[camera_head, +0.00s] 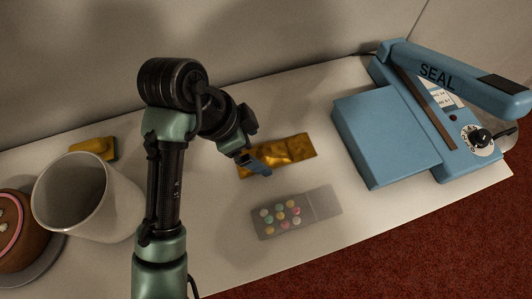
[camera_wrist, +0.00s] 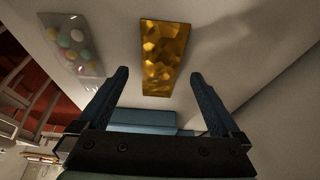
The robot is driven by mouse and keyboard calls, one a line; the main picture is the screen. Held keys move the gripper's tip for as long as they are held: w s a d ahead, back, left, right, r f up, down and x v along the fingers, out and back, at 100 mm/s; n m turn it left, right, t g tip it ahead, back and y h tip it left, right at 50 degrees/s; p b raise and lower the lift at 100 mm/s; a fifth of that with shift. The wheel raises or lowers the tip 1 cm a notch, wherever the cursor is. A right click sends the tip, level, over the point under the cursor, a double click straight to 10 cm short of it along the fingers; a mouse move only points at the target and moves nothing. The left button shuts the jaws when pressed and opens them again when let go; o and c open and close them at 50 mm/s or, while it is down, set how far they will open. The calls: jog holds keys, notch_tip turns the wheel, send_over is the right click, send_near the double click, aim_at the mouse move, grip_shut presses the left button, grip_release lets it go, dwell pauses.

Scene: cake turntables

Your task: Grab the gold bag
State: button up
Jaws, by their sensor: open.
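The gold bag (camera_head: 290,150) lies flat on the white table in the head view, between the clear candy bag and the back wall. It is shiny and crinkled. My gripper (camera_head: 255,165) is over its left end in the head view and hides part of it. In the wrist view the gold bag (camera_wrist: 163,62) is in front of my gripper (camera_wrist: 163,85), in line with the gap between the fingers. The fingers are apart, with nothing held between them. I cannot tell the exact height of the fingers above the bag.
A clear bag of coloured candies (camera_head: 282,214) lies nearer the table's front edge. A blue sealer (camera_head: 385,135) stands right of the gold bag. A white cup (camera_head: 85,200), a cake (camera_head: 15,232) and another gold packet (camera_head: 95,148) are at the left. The wall runs behind.

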aim_at(262, 153)
jog(key=shift+x, duration=1.55)
jog(key=c, duration=1.3)
jog(key=shift+r, duration=0.15)
